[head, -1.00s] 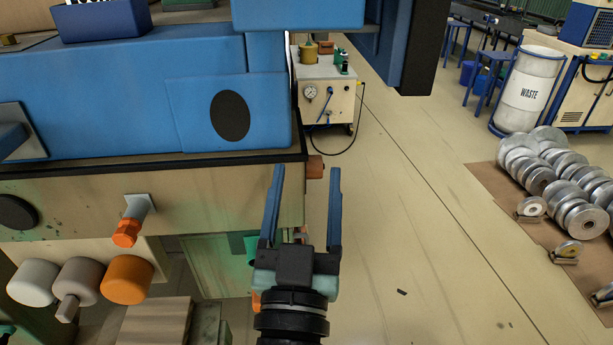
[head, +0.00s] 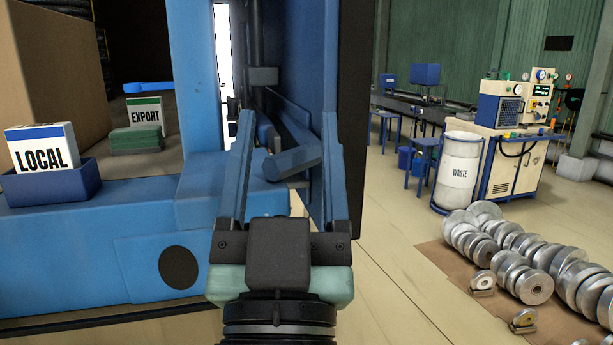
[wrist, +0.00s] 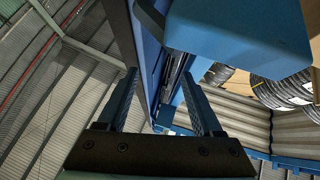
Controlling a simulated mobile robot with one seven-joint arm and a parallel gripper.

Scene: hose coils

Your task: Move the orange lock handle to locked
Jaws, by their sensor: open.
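The orange lock handle is not in the head view now, nor in the wrist view. My gripper (head: 288,116) is open and empty, with its two blue fingers pointing up and forward in front of a blue machine (head: 135,230). In the head view a blue bar end on the machine shows between the fingers, apparently behind them; I cannot tell whether anything touches. The wrist view shows the open fingers (wrist: 160,76) pointing upward, below a blue housing (wrist: 235,35).
On the machine at left stand a blue tray (head: 60,190) with a LOCAL card and an EXPORT card (head: 145,112). The floor between is clear.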

